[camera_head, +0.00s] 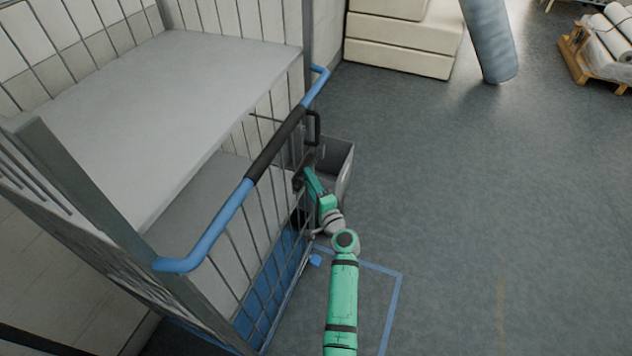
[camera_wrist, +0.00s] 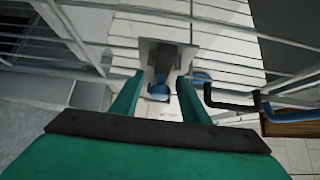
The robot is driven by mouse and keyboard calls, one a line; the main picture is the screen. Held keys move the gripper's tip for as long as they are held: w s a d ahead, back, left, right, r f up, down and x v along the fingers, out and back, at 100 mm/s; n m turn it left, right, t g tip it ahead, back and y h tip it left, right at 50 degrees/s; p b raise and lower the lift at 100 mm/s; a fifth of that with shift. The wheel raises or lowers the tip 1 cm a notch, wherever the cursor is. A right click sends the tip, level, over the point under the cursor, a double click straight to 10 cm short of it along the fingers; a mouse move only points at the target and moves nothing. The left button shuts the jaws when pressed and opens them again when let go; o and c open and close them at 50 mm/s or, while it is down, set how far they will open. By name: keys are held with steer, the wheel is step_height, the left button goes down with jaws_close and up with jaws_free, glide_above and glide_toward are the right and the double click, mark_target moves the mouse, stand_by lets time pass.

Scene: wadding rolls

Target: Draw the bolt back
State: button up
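The bolt (camera_wrist: 160,62) shows in the wrist view as a grey metal piece on a pale plate (camera_wrist: 179,48) fixed to the cage's wire bars. A blue end piece (camera_wrist: 158,91) hangs at its near side. My gripper (camera_wrist: 159,80) is open, with one green finger on each side of the bolt. I cannot tell whether either finger touches it. In the head view my gripper (camera_head: 305,180) is at the wire side of the roll cage, below its blue rail (camera_head: 222,214). The bolt is too small or hidden to make out there.
The cage has a grey shelf (camera_head: 150,95). A grey open bin (camera_head: 341,160) stands just behind my gripper. A black-and-blue bent bar (camera_wrist: 232,101) lies right of my fingers in the wrist view. The floor (camera_head: 480,190) to the right is clear.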

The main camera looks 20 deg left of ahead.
steer(key=shift+w+d, duration=0.15)
steer(key=shift+w, duration=0.1)
steer(key=shift+s+d, duration=0.35)
steer(key=shift+d, duration=0.15)
steer(key=v, duration=0.9)
steer(key=shift+s, duration=0.35)
steer(key=shift+w, duration=0.1)
